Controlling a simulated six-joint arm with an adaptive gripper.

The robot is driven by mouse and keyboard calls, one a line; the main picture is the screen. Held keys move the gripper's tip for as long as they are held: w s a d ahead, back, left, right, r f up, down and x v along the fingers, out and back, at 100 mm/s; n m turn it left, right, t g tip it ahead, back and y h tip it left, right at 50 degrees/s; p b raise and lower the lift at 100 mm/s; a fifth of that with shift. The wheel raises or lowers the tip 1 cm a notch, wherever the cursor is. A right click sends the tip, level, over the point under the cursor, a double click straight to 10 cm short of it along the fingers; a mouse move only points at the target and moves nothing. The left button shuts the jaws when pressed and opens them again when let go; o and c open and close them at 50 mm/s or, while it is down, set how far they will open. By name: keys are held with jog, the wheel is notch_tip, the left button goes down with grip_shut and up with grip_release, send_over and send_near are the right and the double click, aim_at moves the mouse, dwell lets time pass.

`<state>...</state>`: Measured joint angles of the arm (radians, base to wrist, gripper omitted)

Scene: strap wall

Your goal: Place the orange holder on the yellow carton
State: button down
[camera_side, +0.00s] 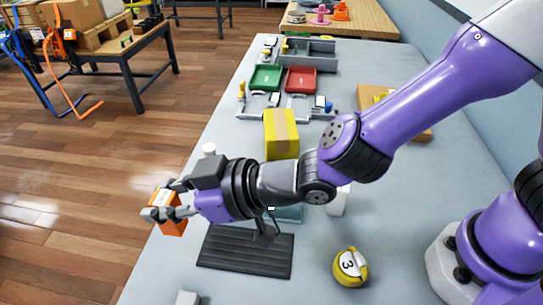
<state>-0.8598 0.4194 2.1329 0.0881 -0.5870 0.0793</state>
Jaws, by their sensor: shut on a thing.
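The orange holder (172,225) is between the fingers of my gripper (166,204), which is shut on it. Gripper and holder are at the left edge of the grey table; I cannot tell how high above it. The fingers hide part of the holder. The yellow carton (282,128) stands on the table to the upper right of my gripper, farther back. It has a tan strip down its front, and its top looks bare. My arm passes close to its lower right in the picture.
A dark ribbed stand (245,252) lies below my wrist on the table (320,270). A yellow round thing marked 3 (350,267) is to the right. A white bottle (209,150) stands left of the carton. Green (265,78) and red (300,80) trays are behind it.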

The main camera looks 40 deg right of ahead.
aim_at(173, 191)
jog(key=r, duration=0.2)
jog(key=d+r, duration=0.1)
jog(key=shift+w+m+t, duration=0.3)
jog(key=shift+w, duration=0.05)
jog(key=w+d+r+m+t+h, duration=0.3)
jog(key=d+r+m+h, duration=0.55)
jog(key=d, duration=0.55)
jog(key=shift+h, duration=0.55)
jog(key=shift+w+d+f, duration=1.35)
jog(key=shift+d+f, duration=0.2)
jog(key=shift+f, duration=0.1)
jog(key=shift+w+d+f, duration=1.3)
jog(key=shift+d+f, duration=0.3)
jog(key=shift+f, duration=0.1)
jog(key=shift+w+d+f, duration=1.35)
jog(key=shift+d+f, duration=0.2)
jog(key=shift+f, duration=0.1)
jog(key=c, duration=0.6)
grip_release()
jog(key=shift+f, duration=0.15)
